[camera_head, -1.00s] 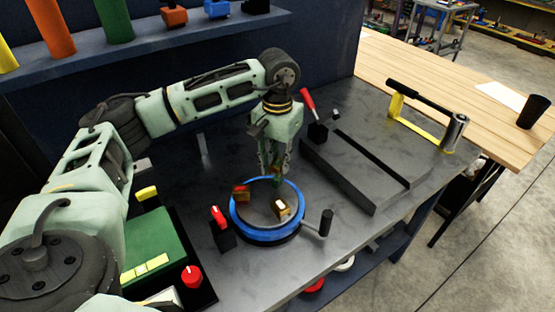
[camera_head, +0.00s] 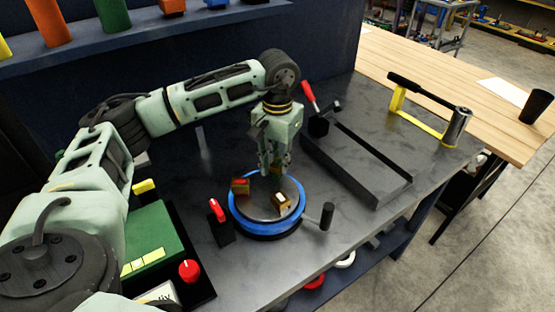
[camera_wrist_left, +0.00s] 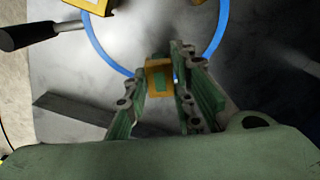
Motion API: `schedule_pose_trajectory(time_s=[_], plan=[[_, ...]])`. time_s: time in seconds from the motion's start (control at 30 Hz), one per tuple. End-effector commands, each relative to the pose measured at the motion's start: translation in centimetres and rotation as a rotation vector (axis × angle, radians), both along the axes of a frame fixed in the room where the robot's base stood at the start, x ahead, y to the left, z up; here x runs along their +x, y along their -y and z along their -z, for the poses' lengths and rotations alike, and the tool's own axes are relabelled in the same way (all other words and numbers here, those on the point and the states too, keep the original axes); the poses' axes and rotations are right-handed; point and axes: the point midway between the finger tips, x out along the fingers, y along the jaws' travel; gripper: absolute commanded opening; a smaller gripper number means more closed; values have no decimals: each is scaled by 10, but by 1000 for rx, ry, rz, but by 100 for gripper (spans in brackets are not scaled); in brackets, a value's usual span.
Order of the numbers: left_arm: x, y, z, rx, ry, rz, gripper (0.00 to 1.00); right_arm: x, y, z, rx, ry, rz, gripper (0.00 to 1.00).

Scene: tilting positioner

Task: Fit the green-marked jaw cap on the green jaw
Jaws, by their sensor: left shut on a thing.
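My left gripper (camera_head: 272,168) points down over the back of the round plate with the blue rim (camera_head: 238,222). In the left wrist view the left gripper (camera_wrist_left: 160,85) is shut on a gold block with a green mark (camera_wrist_left: 159,80), which appears to be the green-marked jaw cap. The green jaw cannot be made out beneath it, so I cannot tell whether the cap touches it. On the plate stand a red-marked gold jaw (camera_head: 240,187) at the left and another gold jaw (camera_head: 281,203) at the front right. My right gripper is not in view.
A black-handled crank (camera_head: 327,216) sticks out right of the plate. A red-tipped lever (camera_head: 218,212) stands at its left, beside a green panel (camera_head: 155,240) with a red knob (camera_head: 189,270). A yellow-framed tool (camera_head: 425,115) stands farther right.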

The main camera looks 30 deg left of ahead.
Motion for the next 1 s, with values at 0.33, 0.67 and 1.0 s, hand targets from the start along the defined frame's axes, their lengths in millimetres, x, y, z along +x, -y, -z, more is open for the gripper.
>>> schedule_pose_trajectory(time_s=[0.33, 0.67, 1.0], plan=[[0, 0, 5, 0, 0, 0, 41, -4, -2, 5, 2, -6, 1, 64], [0, 0, 5, 0, 0, 0, 50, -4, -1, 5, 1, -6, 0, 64], [0, 0, 5, 0, 0, 0, 64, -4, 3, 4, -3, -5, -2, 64]])
